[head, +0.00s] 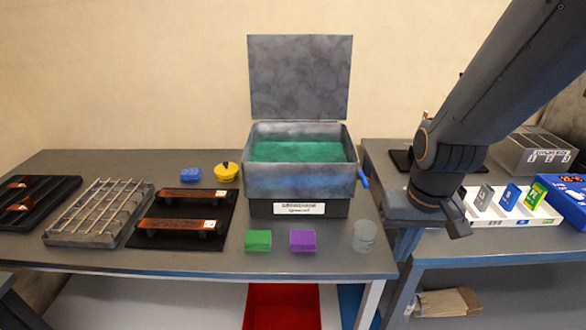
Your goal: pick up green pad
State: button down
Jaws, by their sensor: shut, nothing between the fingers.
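The green pad (257,241) is a small green block lying flat near the front edge of the grey table, left of a purple pad (303,241). My gripper (456,228) hangs at the right, near the gap between the two tables, well to the right of the green pad and apart from it. It is shut and empty. Its fingers are small and dark in this view.
A lidded grey tank (300,181) with green content stands open behind the pads. A clear cup (364,236) stands right of the purple pad. A black board (184,219) with bars lies left.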

aim_at(255, 241)
jog(key=z, duration=0.55)
jog(key=k, duration=1.3)
jog(key=u, duration=0.1)
jog(key=i, duration=0.55)
jog(key=u, duration=0.95)
jog(key=i, duration=0.85)
jog(key=u, duration=0.2)
